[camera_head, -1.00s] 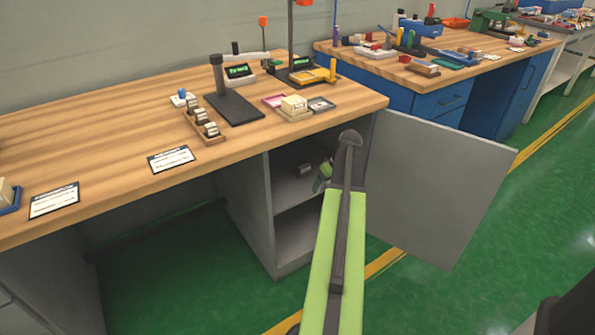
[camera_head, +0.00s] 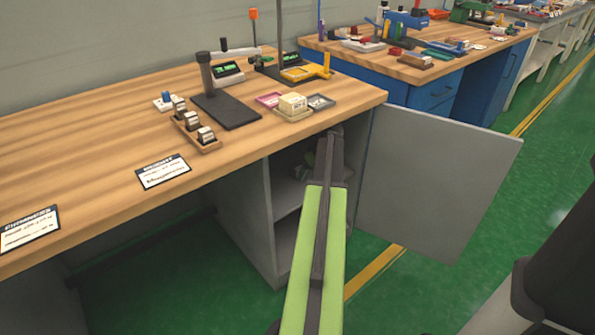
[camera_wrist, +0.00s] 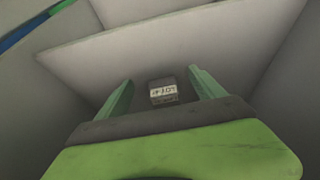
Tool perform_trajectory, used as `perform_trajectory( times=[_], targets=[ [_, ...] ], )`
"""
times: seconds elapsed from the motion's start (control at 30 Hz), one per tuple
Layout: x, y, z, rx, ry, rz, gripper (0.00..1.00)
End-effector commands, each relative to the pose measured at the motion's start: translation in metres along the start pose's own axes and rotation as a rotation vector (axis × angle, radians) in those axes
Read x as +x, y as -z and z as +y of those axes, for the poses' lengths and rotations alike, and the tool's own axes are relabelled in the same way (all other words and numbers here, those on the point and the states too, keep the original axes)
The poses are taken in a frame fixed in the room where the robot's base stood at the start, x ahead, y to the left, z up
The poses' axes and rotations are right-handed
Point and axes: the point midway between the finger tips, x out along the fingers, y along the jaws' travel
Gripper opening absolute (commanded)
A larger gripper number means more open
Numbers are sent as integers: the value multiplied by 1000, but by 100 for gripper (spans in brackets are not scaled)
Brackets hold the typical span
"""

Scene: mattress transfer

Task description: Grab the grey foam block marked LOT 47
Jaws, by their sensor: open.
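A small grey block (camera_wrist: 163,92) with a white label stands on the shelf inside the cabinet, seen in the wrist view. The label lettering appears upside down and looks like "LOT 47". My gripper (camera_wrist: 160,88) is open, with one green finger to the left of the block and one to the right. The block shows in the gap between the fingers; I cannot tell how far ahead of them it is. In the head view my gripper (camera_head: 312,165) reaches into the open cabinet and is mostly hidden by my arm; the block cannot be made out there.
The grey cabinet (camera_head: 240,222) sits under a wooden workbench (camera_head: 85,150). Its shelf edge (camera_wrist: 190,20) shows in the wrist view. The cabinet door (camera_head: 437,185) stands open to the right of my arm. A tray of small blocks (camera_head: 205,146) and instruments stand on the bench above.

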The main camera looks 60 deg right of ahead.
Motion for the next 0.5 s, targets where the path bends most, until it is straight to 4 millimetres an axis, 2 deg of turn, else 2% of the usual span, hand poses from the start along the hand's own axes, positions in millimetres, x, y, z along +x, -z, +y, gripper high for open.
perform_trajectory(
  times=[0.03, 0.13, 0.37, 0.5],
  targets=[
    [6, 14, 3, -1, 0, 0, 78],
    [12, 30, 4, 1, -1, -1, 78],
    [15, 37, 4, 4, -2, -1, 78],
    [22, 54, 5, 3, -1, -1, 78]
  ],
)
